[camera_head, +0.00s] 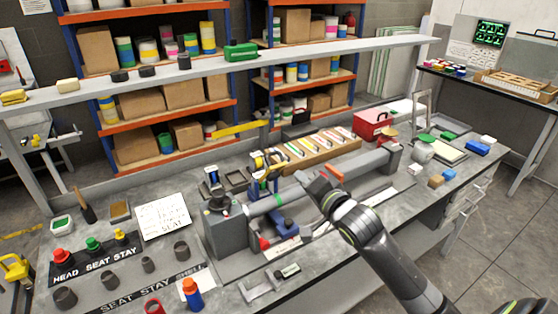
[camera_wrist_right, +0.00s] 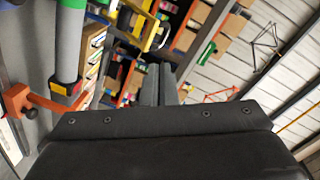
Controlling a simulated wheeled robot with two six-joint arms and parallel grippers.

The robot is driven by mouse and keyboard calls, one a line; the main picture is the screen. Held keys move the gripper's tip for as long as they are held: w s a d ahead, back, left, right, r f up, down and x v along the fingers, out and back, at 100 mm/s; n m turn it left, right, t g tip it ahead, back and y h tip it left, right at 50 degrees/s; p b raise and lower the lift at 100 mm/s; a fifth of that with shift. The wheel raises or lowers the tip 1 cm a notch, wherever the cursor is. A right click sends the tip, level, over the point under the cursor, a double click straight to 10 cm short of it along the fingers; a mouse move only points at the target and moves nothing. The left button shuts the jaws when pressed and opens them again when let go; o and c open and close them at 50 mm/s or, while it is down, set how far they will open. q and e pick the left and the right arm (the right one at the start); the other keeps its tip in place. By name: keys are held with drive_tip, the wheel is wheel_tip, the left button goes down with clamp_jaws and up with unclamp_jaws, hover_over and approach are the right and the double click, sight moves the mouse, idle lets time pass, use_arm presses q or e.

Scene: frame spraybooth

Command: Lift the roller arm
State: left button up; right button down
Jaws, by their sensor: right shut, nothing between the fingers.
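A grey fixture (camera_head: 228,235) on the bench holds a long horizontal grey tube (camera_head: 262,207) with a green band. A blue upright with a yellow part (camera_head: 258,160) stands behind the tube; I cannot tell for sure that it is the roller arm. A yellow frame-like part (camera_wrist_right: 156,32) shows beyond my fingers in the right wrist view. My right gripper (camera_head: 306,180) is shut and empty, above the tube and to the right of the blue upright, apart from it. Its closed fingers (camera_wrist_right: 160,86) show in the wrist view. My left gripper is not in view.
A tray of coloured strips (camera_head: 300,153) and a red box (camera_head: 373,125) stand behind the fixture. Labelled cups and coloured caps (camera_head: 92,243) fill the front left. A shelf rail (camera_head: 330,50) crosses above the bench. Blue blocks and a white bowl (camera_head: 422,152) sit at right.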

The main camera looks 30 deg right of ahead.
sight(278, 166)
drive_tip(key=w+m+p, duration=0.1)
drive_tip(key=w+m, duration=0.1)
drive_tip(key=w, duration=0.1)
drive_tip(key=w+m+t+p, duration=0.1)
drive_tip(key=w+m, duration=0.1)
drive_tip(key=w, duration=0.2)
drive_tip(key=w+a+f+m+p, duration=0.1)
drive_tip(key=w+m, duration=0.1)
drive_tip(key=w, duration=0.2)
drive_tip(key=shift+w+a+t+p, duration=0.1)
drive_tip(key=shift+t+p, duration=0.2)
drive_tip(key=shift+p, duration=0.05)
drive_tip(key=shift+w, duration=0.1)
idle(0.4)
